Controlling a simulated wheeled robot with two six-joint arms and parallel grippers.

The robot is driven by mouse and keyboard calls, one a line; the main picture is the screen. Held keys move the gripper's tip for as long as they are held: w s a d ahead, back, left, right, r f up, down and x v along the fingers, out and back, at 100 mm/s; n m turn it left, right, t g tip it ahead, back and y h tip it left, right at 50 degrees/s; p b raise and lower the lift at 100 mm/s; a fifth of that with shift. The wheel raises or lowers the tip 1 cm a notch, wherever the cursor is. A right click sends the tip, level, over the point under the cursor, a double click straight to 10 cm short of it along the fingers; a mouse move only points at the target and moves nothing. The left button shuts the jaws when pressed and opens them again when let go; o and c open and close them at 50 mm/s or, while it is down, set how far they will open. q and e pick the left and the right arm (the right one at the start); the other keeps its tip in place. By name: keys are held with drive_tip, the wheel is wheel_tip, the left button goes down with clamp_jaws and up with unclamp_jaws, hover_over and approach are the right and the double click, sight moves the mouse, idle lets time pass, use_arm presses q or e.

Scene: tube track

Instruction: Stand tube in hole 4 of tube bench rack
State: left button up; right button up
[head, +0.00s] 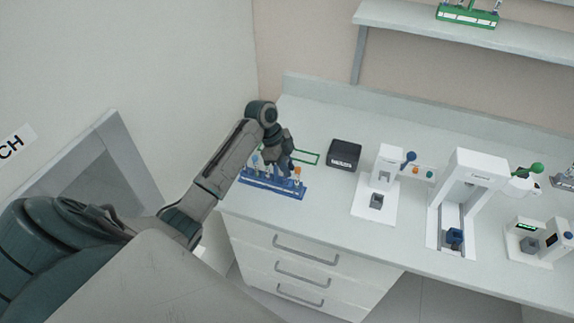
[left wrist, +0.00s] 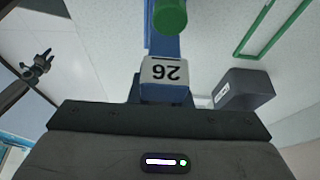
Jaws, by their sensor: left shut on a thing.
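The blue tube bench rack (head: 262,184) stands near the left front edge of the bench, with several tubes upright in it. Their caps include a light-blue one (head: 255,160) and an orange one (head: 297,171). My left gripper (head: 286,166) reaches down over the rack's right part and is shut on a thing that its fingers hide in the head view. In the left wrist view a white label marked 26 (left wrist: 165,72) is upside down on a blue part close to the gripper, with a green cylinder (left wrist: 170,15) beyond. I cannot tell which hole lies below.
A green outline (head: 307,157) and a black box (head: 345,154) lie behind and right of the rack. White devices (head: 385,165) (head: 470,190) stand farther right. A shelf (head: 400,22) above holds a green rack (head: 467,17). A wall is close on the left.

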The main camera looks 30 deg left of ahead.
use_arm(q)
drive_tip(key=shift+f, duration=0.25)
idle(0.3)
drive_tip(key=shift+r, duration=0.1)
drive_tip(key=shift+r, duration=0.95)
drive_tip(key=shift+a+f, duration=0.1)
drive_tip(key=shift+f, duration=0.25)
idle(0.5)
drive_tip(key=shift+f, duration=0.25)
drive_tip(key=shift+f, duration=0.35)
idle(0.4)
